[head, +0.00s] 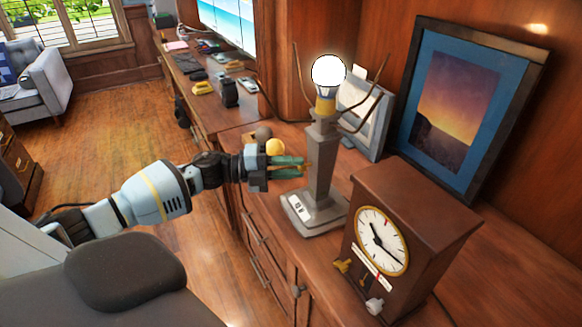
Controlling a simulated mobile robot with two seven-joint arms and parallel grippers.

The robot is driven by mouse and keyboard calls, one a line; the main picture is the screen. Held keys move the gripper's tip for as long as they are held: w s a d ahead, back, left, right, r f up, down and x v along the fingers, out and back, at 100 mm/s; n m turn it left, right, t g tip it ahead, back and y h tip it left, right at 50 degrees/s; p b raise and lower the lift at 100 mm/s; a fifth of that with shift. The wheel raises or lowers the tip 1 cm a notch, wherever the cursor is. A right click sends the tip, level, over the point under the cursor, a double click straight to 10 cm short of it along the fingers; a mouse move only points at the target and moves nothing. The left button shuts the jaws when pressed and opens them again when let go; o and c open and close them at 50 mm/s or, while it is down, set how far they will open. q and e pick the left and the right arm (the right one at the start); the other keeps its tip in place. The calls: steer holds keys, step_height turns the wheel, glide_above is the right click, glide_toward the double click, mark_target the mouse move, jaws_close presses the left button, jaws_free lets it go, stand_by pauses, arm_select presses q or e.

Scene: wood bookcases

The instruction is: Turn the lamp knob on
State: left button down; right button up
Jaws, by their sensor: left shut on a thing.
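The lamp (321,165) stands on the wooden cabinet top, with a grey square base, a tapered stem and a bare bulb (328,71) that looks bright white. It has no shade; thin bare arms rise around the bulb. My left gripper (302,168) reaches in from the left to the lamp's stem at mid-height. Its green fingers are shut on a small brass-coloured piece beside the stem, which looks like the lamp knob (308,168). The fingers largely hide it. My right gripper is out of view.
A wooden clock (415,235) stands close at the lamp's right front. A framed picture (460,110) leans on the wall behind. A yellow ball (275,147) and a brown ball (263,133) are just beyond my gripper. A desk with a monitor (230,22) stands farther back.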

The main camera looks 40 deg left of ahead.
arm_select(q)
steer(key=c, duration=1.2)
jaws_free()
steer(key=v, duration=0.8)
steer(key=shift+b, duration=0.45)
steer(key=shift+d, duration=0.1)
